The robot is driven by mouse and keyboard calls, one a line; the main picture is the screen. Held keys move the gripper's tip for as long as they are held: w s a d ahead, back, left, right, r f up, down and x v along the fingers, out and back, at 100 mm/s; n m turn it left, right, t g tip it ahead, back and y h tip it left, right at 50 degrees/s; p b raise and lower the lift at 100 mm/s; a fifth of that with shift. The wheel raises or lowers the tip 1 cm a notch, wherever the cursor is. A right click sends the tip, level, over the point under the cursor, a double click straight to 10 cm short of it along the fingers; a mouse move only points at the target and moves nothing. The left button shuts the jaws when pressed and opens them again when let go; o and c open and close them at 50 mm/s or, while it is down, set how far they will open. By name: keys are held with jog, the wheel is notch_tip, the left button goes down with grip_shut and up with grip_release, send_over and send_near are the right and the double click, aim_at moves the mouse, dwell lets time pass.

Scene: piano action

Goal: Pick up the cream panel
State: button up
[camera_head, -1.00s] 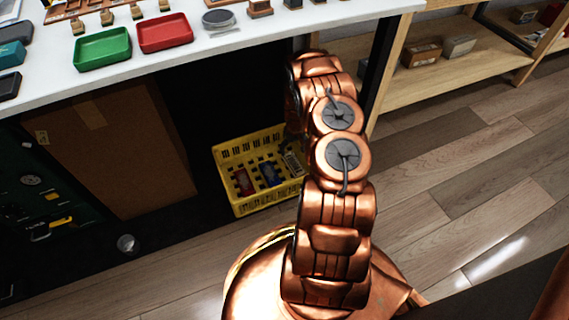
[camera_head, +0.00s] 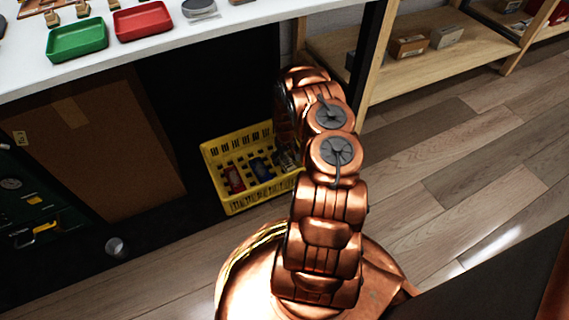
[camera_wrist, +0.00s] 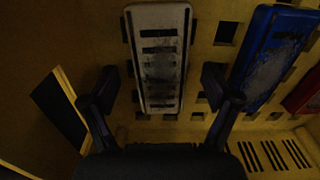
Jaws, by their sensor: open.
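The cream panel (camera_wrist: 158,60) looks pale grey with dark slots and worn patches in the wrist view. It lies in the yellow crate (camera_head: 217,180), between the two fingers of my gripper (camera_wrist: 160,80). The gripper is open, with a gap between each finger and the panel's sides. In the head view the panel shows only in part at the crate's right side, beside my arm. My gripper is hidden there behind my arm.
A blue panel (camera_wrist: 268,55) lies right of the cream one, close to the right finger. A red piece (camera_wrist: 304,92) is farther right. The crate sits on the floor under the white table (camera_head: 120,55), beside a brown cardboard box (camera_head: 105,150).

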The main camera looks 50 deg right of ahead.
jog(key=shift+f, duration=0.5)
jog(key=shift+c, duration=0.3)
jog(key=c, duration=1.3)
jog(key=shift+r, duration=0.15)
